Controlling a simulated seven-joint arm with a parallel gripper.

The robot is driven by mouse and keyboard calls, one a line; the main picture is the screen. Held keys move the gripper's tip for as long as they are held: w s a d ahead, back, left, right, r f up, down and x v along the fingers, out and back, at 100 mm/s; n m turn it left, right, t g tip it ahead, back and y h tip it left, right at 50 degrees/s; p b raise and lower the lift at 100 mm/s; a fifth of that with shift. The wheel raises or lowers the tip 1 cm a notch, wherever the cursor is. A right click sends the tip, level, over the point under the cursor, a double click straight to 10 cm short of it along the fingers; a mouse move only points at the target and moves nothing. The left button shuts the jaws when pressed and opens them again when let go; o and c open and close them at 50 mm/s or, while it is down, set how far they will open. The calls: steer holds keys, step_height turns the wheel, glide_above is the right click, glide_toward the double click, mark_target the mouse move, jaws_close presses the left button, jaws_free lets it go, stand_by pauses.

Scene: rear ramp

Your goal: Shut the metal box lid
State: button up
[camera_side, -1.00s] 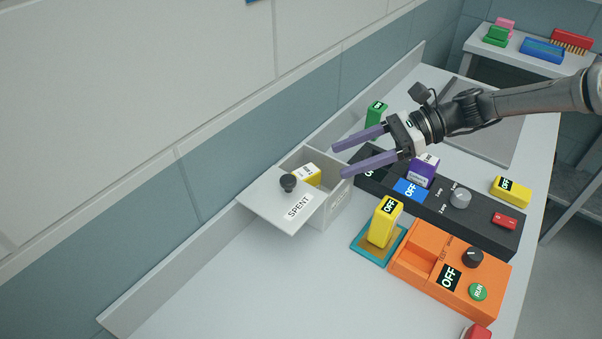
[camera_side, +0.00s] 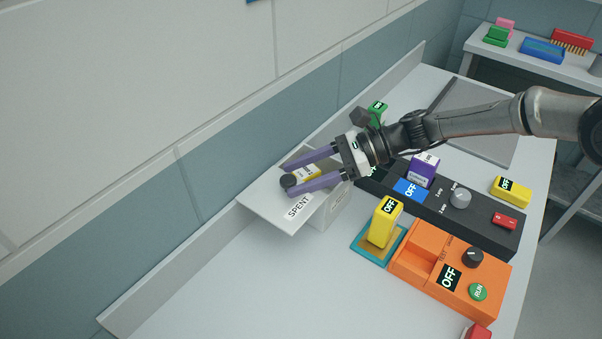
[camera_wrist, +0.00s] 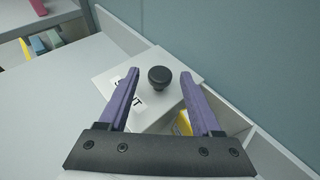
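The metal box (camera_side: 341,205) stands on the bench near the back wall. Its lid (camera_side: 262,199), labelled SPENT, is partly open and overhangs the box's left side in the side view. A black knob (camera_side: 288,181) stands on the lid; it also shows in the wrist view (camera_wrist: 159,79). A yellow block (camera_side: 308,172) is inside the box, partly hidden by my gripper. My gripper (camera_side: 287,180) has two purple fingers, spread apart and empty. In the wrist view the fingers (camera_wrist: 161,76) point at the knob, which appears between and a little beyond their tips. I see no clear contact.
A yellow block (camera_side: 382,222) on a teal pad and an orange box (camera_side: 430,262) stand to the right. A black panel (camera_side: 470,225) with a purple block (camera_side: 423,171) lies behind them. The bench (camera_side: 255,290) in front is clear.

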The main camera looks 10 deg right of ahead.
jaws_close()
stand_by(1.2)
